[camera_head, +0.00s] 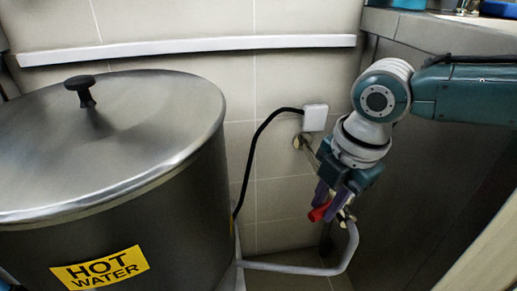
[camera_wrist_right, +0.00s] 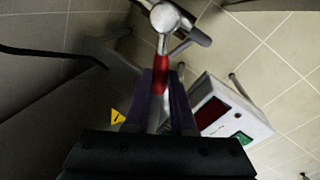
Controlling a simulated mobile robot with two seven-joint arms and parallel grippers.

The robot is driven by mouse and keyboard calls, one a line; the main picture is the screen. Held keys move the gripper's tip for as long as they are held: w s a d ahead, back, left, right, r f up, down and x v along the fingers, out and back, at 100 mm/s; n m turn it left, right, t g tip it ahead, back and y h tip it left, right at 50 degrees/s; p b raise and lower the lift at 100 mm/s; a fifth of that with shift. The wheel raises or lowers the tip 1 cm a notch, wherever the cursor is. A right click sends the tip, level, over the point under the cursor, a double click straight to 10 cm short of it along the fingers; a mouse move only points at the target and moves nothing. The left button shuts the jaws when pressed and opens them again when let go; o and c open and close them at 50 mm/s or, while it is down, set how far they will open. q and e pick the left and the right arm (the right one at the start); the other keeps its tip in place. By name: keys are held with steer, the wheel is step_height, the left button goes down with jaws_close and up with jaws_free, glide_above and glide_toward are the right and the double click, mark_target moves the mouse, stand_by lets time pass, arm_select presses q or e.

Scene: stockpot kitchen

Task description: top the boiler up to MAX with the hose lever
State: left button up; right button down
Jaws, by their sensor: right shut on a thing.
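The boiler (camera_head: 190,215) is a large steel drum at the left of the head view, with a yellow HOT WATER label (camera_head: 100,270). Its lid (camera_head: 130,115) with a black knob is on. No MAX mark or water level shows. The red hose lever (camera_head: 319,213) is low at the right of the boiler, by a metal valve and a pale grey hose (camera_head: 345,255). My right gripper (camera_head: 330,204) is shut on the red lever. In the right wrist view the lever (camera_wrist_right: 161,72) sits between the purple fingers (camera_wrist_right: 164,100), below a metal fitting (camera_wrist_right: 164,17). My left gripper is out of view.
A white wall box (camera_head: 315,117) has a black cable running down beside the boiler. A grey panel (camera_head: 420,160) and counter stand close at the right. The right wrist view shows a white box with a red display and green patch (camera_wrist_right: 230,110).

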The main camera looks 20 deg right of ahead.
steer(key=shift+w+r+m+p, duration=0.1)
steer(key=shift+w+m+p, duration=0.05)
steer(key=shift+m+p, duration=0.2)
steer(key=w+m, duration=0.1)
steer(key=m, duration=0.1)
steer(key=w+m+h+p, duration=0.1)
steer(key=m, duration=0.1)
steer(key=shift+w+m, duration=0.3)
steer(key=shift+m, duration=0.05)
steer(key=c, duration=0.8)
jaws_free()
steer(key=shift+o, duration=0.2)
steer(key=shift+p, duration=0.35)
